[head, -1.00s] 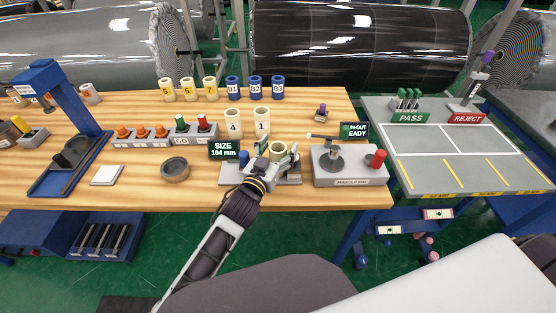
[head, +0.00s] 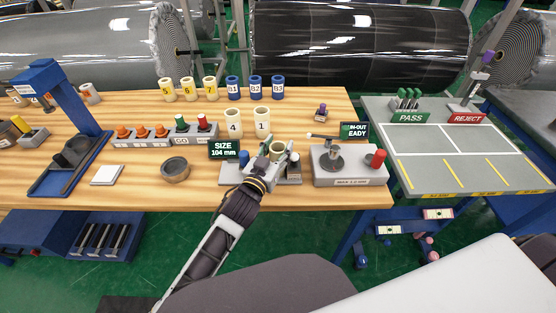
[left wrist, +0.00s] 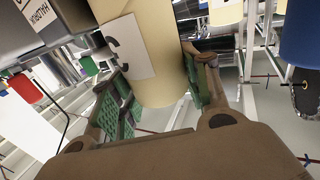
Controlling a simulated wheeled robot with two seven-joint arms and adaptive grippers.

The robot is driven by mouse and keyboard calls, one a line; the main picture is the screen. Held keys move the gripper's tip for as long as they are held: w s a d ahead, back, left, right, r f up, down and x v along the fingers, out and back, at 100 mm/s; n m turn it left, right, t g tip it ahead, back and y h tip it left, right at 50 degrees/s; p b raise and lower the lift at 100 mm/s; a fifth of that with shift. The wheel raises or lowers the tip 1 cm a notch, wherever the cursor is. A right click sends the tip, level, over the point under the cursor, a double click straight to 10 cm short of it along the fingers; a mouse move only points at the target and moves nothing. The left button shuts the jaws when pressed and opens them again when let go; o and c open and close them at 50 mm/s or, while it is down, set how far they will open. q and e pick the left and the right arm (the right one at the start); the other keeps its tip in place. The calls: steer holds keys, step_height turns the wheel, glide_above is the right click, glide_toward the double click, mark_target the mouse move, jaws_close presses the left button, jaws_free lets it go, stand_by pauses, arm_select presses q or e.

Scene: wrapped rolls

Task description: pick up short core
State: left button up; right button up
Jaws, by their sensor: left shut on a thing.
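A cream core (head: 278,147) is at the size station (head: 234,173), whose display reads 104 mm. My left gripper (head: 276,156) is shut on this core from the near side. In the left wrist view the core (left wrist: 160,65) is between the green-padded fingers (left wrist: 160,95), with a white label whose mark I cannot read surely. Whether its base touches the station is hidden by the gripper. Cream cores 4 (head: 233,123) and 1 (head: 262,121) stand upright just behind. My right gripper is not in view.
Cream cores 5, 6 and 7 (head: 188,89) and blue cores B1, B2 and B3 (head: 255,87) stand at the back. A grey gauge box (head: 340,166) is close on the right. A dark ring (head: 175,169) lies left. The PASS/REJECT table (head: 455,150) has free room.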

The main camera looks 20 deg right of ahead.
arm_select(q)
steer(key=shift+r, duration=0.75)
step_height(320, 180, up, 6)
steer(key=shift+f+p, duration=0.15)
steer(key=shift+p, duration=0.15)
steer(key=b+v, duration=0.1)
steer(key=v, duration=1.7)
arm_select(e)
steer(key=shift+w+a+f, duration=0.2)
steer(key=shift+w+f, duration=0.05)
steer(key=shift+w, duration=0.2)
